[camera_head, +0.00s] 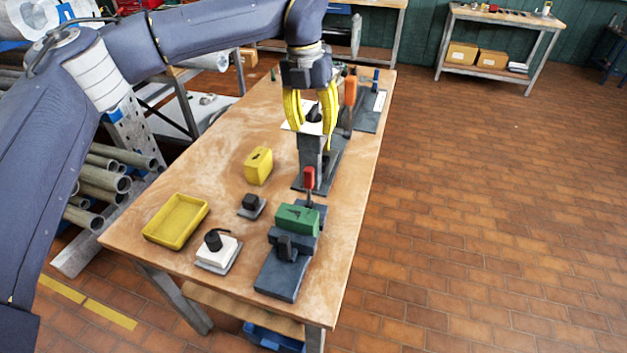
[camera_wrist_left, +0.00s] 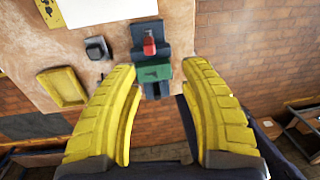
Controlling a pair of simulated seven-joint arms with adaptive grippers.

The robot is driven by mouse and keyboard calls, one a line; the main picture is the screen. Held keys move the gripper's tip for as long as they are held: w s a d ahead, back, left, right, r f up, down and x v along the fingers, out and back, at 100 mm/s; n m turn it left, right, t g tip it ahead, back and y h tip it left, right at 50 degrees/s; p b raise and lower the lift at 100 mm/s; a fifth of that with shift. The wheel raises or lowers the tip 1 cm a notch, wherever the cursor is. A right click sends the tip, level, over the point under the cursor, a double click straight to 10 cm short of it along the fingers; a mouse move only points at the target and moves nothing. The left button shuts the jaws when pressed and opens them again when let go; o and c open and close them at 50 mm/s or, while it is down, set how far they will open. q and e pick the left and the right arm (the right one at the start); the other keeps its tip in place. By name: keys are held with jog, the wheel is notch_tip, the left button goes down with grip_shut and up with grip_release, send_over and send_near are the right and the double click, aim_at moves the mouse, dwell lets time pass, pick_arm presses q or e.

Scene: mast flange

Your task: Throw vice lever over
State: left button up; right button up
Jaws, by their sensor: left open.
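The grey vice (camera_head: 284,272) stands at the near right of the wooden bench, with a green block (camera_head: 297,219) on it. A lever with a red handle (camera_head: 309,178) stands roughly upright at its far side; the red handle also shows in the left wrist view (camera_wrist_left: 149,46). My left gripper (camera_head: 314,130) is open and points down, above and beyond the red handle, around the top of a grey upright post (camera_head: 311,158) in the head view. Whether it touches the post I cannot tell. Nothing shows gripped between its yellow fingers (camera_wrist_left: 160,68). My right gripper is not in view.
A yellow tray (camera_head: 149,234), a white block with black knob (camera_head: 218,258), a small black knob on a plate (camera_head: 250,203) and a yellow box (camera_head: 258,166) stand left of the vice. An orange handle (camera_head: 350,92) stands farther back. The bench's right edge is close to the vice.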

aim_at(309, 180)
pick_arm(q)
jog(key=shift+y, duration=0.6)
jog(key=f, duration=1.1)
jog(key=a+f, duration=0.1)
jog(key=f, duration=0.5)
jog(key=shift+s, duration=0.25)
jog(key=shift+c, duration=0.5)
grip_shut()
